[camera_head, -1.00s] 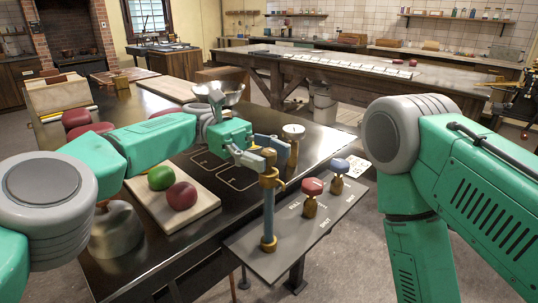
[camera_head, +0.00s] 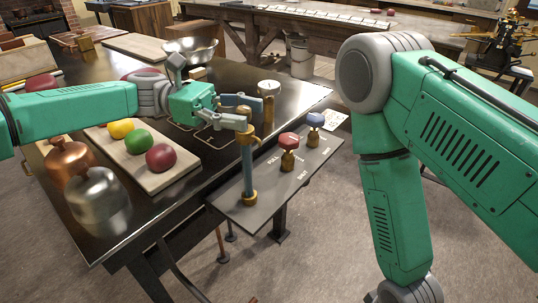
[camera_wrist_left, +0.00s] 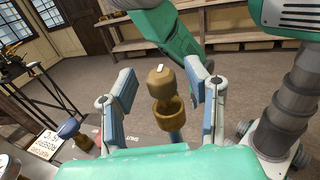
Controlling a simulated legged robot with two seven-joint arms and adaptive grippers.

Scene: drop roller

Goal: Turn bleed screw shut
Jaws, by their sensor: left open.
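The bleed screw appears to be the brass knob (camera_wrist_left: 160,80) with a white mark on top, above a brass collar (camera_wrist_left: 168,112) on a blue upright pipe. The blue pipe (camera_head: 247,170) shows in the head view, standing on the grey panel (camera_head: 270,195). My left gripper (camera_head: 240,110) is at the top of this pipe and hides part of the brass. In the left wrist view its two fingers (camera_wrist_left: 161,72) are open, one on each side of the knob, with a gap visible on both sides. My right gripper is outside the views.
A red-topped valve (camera_head: 288,150) and a blue-topped valve (camera_head: 313,128) stand to the right on the panel. A white gauge (camera_head: 268,87) stands behind.

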